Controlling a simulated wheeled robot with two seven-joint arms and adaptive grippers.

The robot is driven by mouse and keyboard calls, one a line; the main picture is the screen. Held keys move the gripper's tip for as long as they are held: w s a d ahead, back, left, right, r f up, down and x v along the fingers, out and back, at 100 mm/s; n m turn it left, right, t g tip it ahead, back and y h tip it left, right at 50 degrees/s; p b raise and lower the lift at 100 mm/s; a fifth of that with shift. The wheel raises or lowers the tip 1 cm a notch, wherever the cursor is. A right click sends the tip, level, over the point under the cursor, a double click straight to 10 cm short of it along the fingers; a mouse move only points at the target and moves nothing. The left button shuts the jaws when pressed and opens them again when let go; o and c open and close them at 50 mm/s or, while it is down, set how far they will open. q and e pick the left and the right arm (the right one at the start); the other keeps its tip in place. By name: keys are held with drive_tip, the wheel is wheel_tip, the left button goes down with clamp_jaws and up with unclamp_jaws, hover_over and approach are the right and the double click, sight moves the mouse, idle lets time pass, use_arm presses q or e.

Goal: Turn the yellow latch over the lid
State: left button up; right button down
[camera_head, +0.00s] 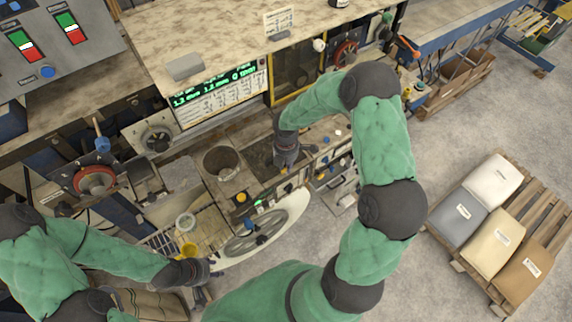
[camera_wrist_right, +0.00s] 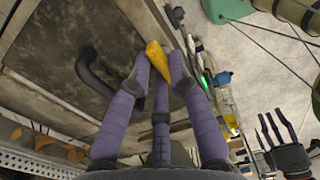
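The yellow latch (camera_wrist_right: 155,58) lies among the purple fingertips of my right gripper (camera_wrist_right: 166,66) in the right wrist view. The fingertips sit close around it, but whether they press on it is unclear. A flat brown panel with a curved black handle (camera_wrist_right: 90,78), which looks like the lid (camera_wrist_right: 62,50), lies to the left of the fingers. In the head view my right gripper (camera_head: 284,176) points down at the machine and hides most of the latch. My left gripper (camera_head: 205,284) is low at the left, away from the lid; its fingers are too small to read.
A round pot (camera_head: 222,161) and a pale curved plate with a grey wheel (camera_head: 252,238) are near my right gripper. A display (camera_head: 220,92) stands behind. A pallet with several bags (camera_head: 490,170) is on the floor at the right, with bare floor around it.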

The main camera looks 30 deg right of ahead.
idle(0.3)
drive_tip(key=m+b, duration=0.3)
drive_tip(key=shift+f+m, duration=0.2)
drive_tip(key=shift+m, duration=0.1)
drive_tip(key=m+b, duration=0.4)
drive_tip(key=m, duration=0.1)
drive_tip(key=shift+d, duration=0.15)
drive_tip(key=m+b, duration=0.3)
drive_tip(key=m, duration=0.1)
drive_tip(key=shift+s+m, duration=0.1)
drive_tip(key=shift+m, duration=0.3)
drive_tip(key=m+b, duration=0.2)
drive_tip(key=m, duration=0.2)
drive_tip(key=shift+s+r+b, duration=0.1)
drive_tip(key=shift+r+b, duration=0.05)
drive_tip(key=shift+b, duration=0.2)
drive_tip(key=shift+m, duration=0.3)
drive_tip(key=shift+d, duration=0.1)
drive_tip(key=c, duration=1.1)
unclamp_jaws()
drive_tip(key=shift+c, duration=0.2)
